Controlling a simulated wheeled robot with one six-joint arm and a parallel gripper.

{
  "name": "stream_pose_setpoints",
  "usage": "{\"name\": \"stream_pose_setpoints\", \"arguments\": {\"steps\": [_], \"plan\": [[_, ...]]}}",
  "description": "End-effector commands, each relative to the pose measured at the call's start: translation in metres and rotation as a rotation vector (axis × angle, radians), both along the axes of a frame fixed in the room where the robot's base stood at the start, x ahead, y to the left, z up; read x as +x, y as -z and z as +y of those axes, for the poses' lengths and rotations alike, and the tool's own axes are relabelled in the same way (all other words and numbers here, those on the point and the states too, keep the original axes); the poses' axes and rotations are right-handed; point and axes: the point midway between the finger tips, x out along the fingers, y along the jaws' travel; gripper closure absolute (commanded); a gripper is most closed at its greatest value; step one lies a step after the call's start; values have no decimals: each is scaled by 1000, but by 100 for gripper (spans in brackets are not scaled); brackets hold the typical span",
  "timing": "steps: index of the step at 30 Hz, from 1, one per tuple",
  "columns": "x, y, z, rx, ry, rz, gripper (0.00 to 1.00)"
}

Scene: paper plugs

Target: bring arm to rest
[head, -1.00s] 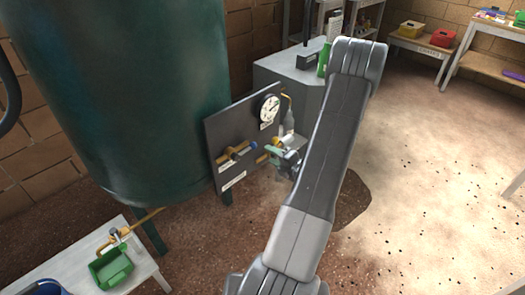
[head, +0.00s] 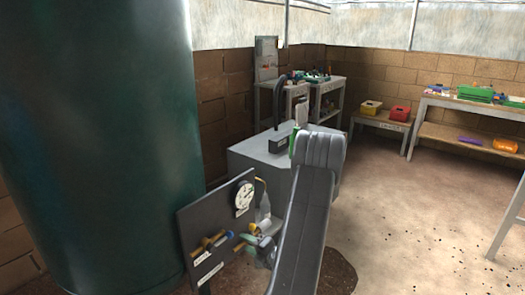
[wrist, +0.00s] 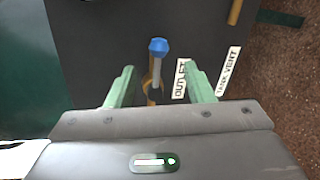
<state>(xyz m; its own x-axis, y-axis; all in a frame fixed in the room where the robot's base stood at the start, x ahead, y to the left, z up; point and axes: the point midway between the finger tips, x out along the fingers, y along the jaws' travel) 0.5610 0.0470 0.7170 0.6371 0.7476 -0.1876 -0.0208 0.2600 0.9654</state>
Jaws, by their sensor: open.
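My gripper (wrist: 160,67) is open, its two pale green fingers apart and pointing at the dark panel (wrist: 90,40). A blue-tipped fitting with a pale stem (wrist: 158,47) shows between the fingers; I cannot tell whether they touch it. The stem runs down to a brass piece (wrist: 151,92). Labels reading OUTLET (wrist: 180,79) and TANK VENT (wrist: 229,72) lie to the right. In the head view my arm reaches forward and bends down, with the gripper partly hidden beside the panel (head: 205,215), near its brass fittings.
A large green tank (head: 95,130) stands left of the panel, which bears a round gauge (head: 244,198). A grey cabinet (head: 258,155) is behind my arm. Benches with coloured bins (head: 399,113) line the far wall. Open floor (head: 420,220) lies to the right.

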Motion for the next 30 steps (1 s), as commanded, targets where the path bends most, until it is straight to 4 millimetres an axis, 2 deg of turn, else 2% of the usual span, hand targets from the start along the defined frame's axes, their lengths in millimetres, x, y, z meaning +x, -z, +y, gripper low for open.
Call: {"name": "stream_pose_setpoints", "arguments": {"steps": [9,15,19,30], "plan": [[40,12,49,-1,-5,-1,52],[58,17,69,-1,-2,-2,52],[64,18,76,1,-2,-2,52],[63,17,75,-11,-1,-16,52]]}}
